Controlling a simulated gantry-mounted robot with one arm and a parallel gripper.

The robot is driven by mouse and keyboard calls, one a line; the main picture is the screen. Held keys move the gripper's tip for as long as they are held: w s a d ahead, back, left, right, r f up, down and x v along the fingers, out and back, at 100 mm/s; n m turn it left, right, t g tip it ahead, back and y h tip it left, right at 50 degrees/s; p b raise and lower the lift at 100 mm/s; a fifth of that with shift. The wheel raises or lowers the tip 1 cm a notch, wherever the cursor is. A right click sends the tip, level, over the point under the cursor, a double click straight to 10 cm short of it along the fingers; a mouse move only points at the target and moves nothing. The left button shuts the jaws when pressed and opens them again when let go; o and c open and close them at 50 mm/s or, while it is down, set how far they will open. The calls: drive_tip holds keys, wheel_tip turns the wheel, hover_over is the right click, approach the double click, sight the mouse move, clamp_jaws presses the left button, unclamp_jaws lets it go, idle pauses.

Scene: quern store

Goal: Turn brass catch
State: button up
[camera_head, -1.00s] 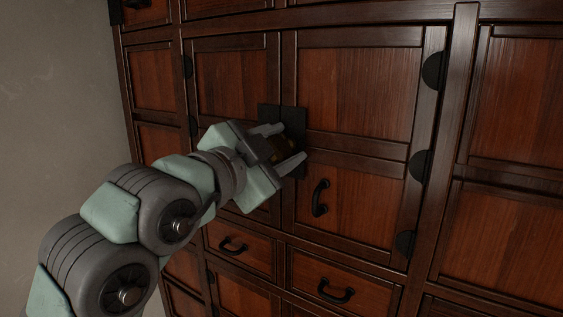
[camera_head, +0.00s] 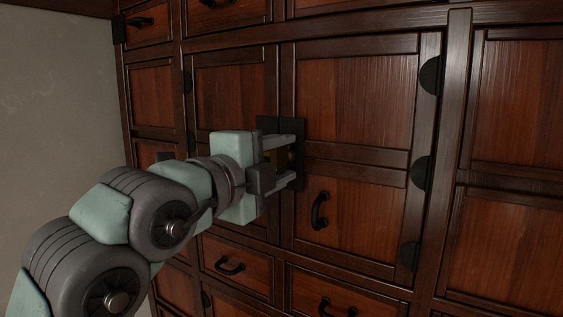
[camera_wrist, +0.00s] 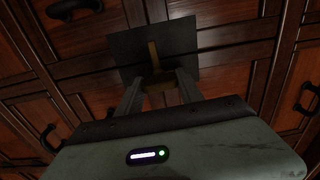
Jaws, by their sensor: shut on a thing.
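The brass catch (camera_head: 293,160) sits on a black square plate (camera_head: 299,130) where the two middle cabinet doors meet. My gripper (camera_head: 292,159) reaches it from the left, one finger above the catch and one below in the head view. In the wrist view the brass catch (camera_wrist: 153,53) shows as a narrow bar against the dark plate (camera_wrist: 182,42), with a wider brass part (camera_wrist: 160,98) nearer me. The fingers of my gripper (camera_wrist: 158,84) are shut on that part from both sides. The fingers partly hide the catch in the head view.
The right door (camera_head: 355,100) and left door (camera_head: 232,85) look closed. A black door handle (camera_head: 319,210) stands out below and right of my gripper. A drawer handle (camera_head: 229,265) is lower down. A grey wall (camera_head: 60,110) is at the left.

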idle(0.4)
drive_tip(key=o, duration=1.4)
drive_tip(key=v, duration=1)
drive_tip(key=shift+s+a+p, duration=0.2)
drive_tip(key=shift+s+p, duration=0.1)
drive_tip(key=shift+s, duration=0.05)
drive_tip(key=shift+w, duration=0.1)
